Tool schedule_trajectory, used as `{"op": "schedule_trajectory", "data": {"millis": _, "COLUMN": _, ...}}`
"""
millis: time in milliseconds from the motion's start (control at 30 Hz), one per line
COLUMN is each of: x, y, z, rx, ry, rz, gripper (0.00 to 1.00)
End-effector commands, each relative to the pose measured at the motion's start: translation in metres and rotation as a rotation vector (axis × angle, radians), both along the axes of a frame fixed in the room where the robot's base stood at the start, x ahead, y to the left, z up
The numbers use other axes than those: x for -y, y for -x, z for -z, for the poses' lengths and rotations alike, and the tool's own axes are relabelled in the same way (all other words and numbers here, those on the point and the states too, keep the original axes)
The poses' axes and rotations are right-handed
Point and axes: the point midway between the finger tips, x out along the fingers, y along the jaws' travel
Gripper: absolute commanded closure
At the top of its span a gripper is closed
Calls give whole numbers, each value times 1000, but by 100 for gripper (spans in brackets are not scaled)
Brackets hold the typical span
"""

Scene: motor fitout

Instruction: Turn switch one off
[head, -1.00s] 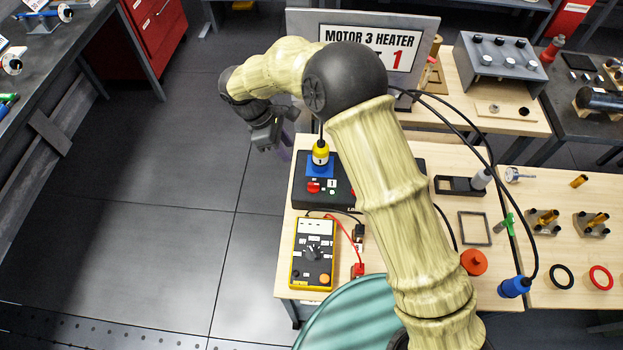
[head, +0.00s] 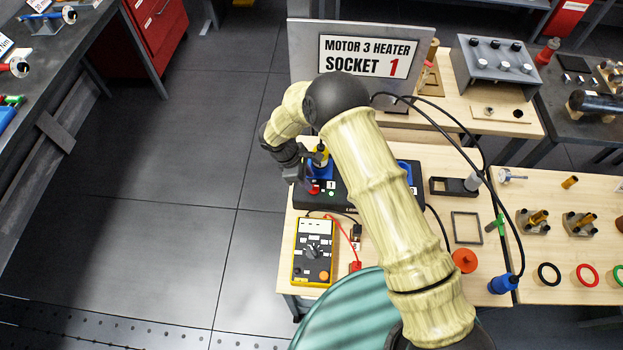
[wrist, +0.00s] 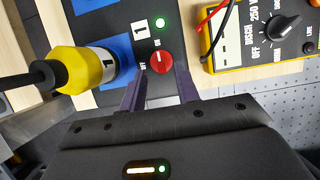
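Switch one is a red round knob (wrist: 162,62) with a white mark, beside a "1" label and a lit green lamp (wrist: 160,23). It sits on a dark power box (head: 345,197), and the knob also shows in the head view (head: 313,189). My gripper (wrist: 160,75) has two purple fingers spread apart. Their tips lie on either side of the knob's near edge, with gaps visible; I cannot tell how far above the panel they are. In the head view, my wrist hangs at the box's left end and partly hides it.
A yellow plug (wrist: 82,69) stands in the blue socket close to the left of the fingers. A yellow multimeter (head: 313,252) with red and black leads is in front of the box. A grey sign panel (head: 304,50) stands behind. Floor to the left is clear.

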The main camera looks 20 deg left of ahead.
Motion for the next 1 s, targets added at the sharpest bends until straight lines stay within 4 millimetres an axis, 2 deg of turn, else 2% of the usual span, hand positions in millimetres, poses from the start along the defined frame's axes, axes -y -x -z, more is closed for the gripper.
{"op": "schedule_trajectory", "data": {"millis": 233, "x": 12, "y": -4, "z": 27, "rx": -1, "ry": 1, "rz": 0, "gripper": 68}}
{"op": "schedule_trajectory", "data": {"millis": 600, "x": 13, "y": -4, "z": 34, "rx": 1, "ry": 0, "rz": 0, "gripper": 68}}
{"op": "schedule_trajectory", "data": {"millis": 767, "x": 13, "y": -4, "z": 33, "rx": 1, "ry": 0, "rz": 0, "gripper": 100}}
{"op": "schedule_trajectory", "data": {"millis": 1000, "x": 13, "y": -4, "z": 33, "rx": 1, "ry": 0, "rz": -4, "gripper": 100}}
